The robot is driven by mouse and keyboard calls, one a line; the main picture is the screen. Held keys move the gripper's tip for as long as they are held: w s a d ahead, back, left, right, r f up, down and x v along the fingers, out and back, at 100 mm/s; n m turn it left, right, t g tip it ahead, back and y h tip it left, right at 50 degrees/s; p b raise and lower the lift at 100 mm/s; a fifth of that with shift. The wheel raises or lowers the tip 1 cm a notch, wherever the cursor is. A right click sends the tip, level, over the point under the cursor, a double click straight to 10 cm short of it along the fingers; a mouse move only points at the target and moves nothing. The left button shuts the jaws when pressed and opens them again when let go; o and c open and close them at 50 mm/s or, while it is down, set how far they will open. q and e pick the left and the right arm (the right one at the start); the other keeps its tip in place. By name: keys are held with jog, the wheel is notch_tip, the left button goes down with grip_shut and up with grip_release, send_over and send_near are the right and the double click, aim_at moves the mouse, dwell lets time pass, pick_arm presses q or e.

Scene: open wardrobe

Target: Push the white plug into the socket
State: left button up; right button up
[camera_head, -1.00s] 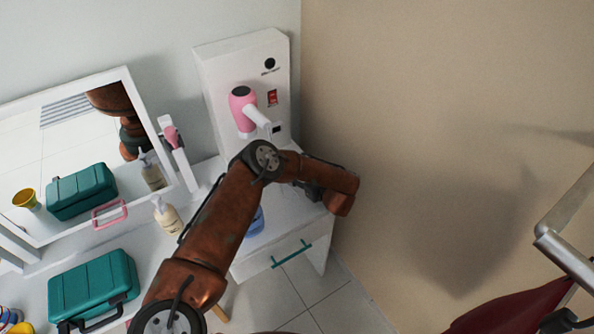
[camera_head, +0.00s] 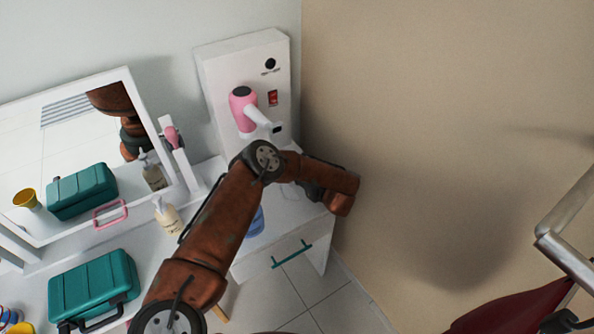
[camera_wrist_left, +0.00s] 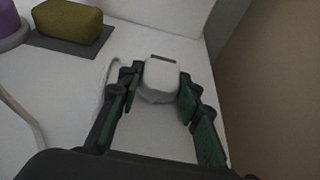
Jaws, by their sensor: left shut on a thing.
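The white plug (camera_wrist_left: 160,80) is held between the fingers of my left gripper (camera_wrist_left: 158,88) in the left wrist view, with its dark-marked end pointing away from the wrist. A pale cord curves along the left of the gripper. In the head view my left arm reaches over the white cabinet top, and its gripper and the plug are mostly hidden behind the arm. The white panel (camera_head: 222,72) at the back of the cabinet bears a red switch (camera_head: 272,98) and a dark socket-like spot (camera_head: 277,128) low on the right. My right gripper is not in view.
A pink hair dryer (camera_head: 241,108) hangs on the panel. A green-yellow block (camera_wrist_left: 68,22) lies on a grey mat in the left wrist view. A pump bottle (camera_head: 166,215), a teal case (camera_head: 93,287) and a mirror stand left. A beige wall is close on the right.

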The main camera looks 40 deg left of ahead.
pick_arm(q)
jog(key=shift+d, duration=0.2)
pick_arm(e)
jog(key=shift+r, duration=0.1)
pick_arm(q)
jog(key=shift+s+d+p, duration=0.3)
jog(key=shift+d+p, duration=0.05)
jog(key=shift+d, duration=0.35)
jog(key=shift+s+d+p, duration=0.3)
jog(key=shift+s+d, duration=0.05)
jog(key=shift+d, duration=0.35)
jog(key=shift+s+d+p, duration=0.3)
jog(key=shift+d+p, duration=0.05)
jog(key=shift+d, duration=0.35)
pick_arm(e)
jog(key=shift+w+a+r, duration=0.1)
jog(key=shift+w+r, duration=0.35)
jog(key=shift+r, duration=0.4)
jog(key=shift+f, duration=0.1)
pick_arm(q)
jog(key=shift+w+a+r, duration=0.1)
jog(key=shift+w+r, duration=0.05)
jog(key=w+a+r+b, duration=0.1)
jog(key=w+a+r, duration=0.1)
jog(key=a+r, duration=0.5)
notch_tip(320, 180, up, 4)
jog(key=shift+r, duration=0.1)
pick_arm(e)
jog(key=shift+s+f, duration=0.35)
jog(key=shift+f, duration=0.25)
